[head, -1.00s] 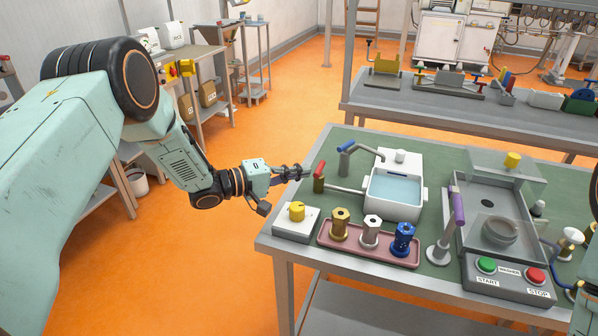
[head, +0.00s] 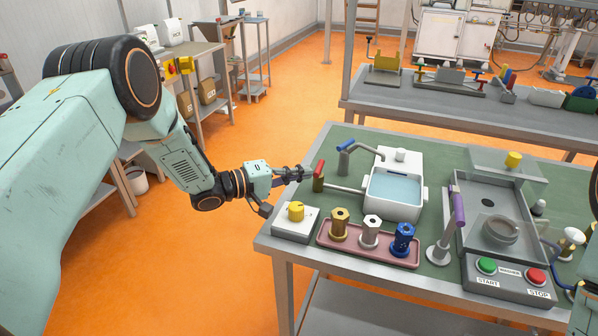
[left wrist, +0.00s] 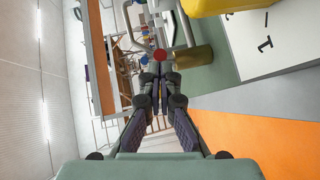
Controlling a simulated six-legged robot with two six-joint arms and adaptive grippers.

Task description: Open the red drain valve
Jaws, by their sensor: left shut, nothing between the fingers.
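The red drain valve (head: 319,170) is a short red handle on a brass-coloured body (head: 318,185), at the end of a pipe from the white water basin (head: 416,209). My left gripper (head: 304,172) is shut and empty, its fingertips close to the left side of the red handle. In the left wrist view the red handle end (left wrist: 160,54) shows just beyond the fingertips (left wrist: 158,80), with the brass body (left wrist: 188,58) to its right. I cannot tell whether the fingers touch the handle. My right gripper is not in view.
A white box with a yellow knob (head: 296,211) stands just below my left gripper. A pink tray (head: 372,249) holds brass, white and blue pieces. A blue-handled tap (head: 347,146) stands behind the valve. The purple lever (head: 458,208) and button box (head: 510,284) are further right.

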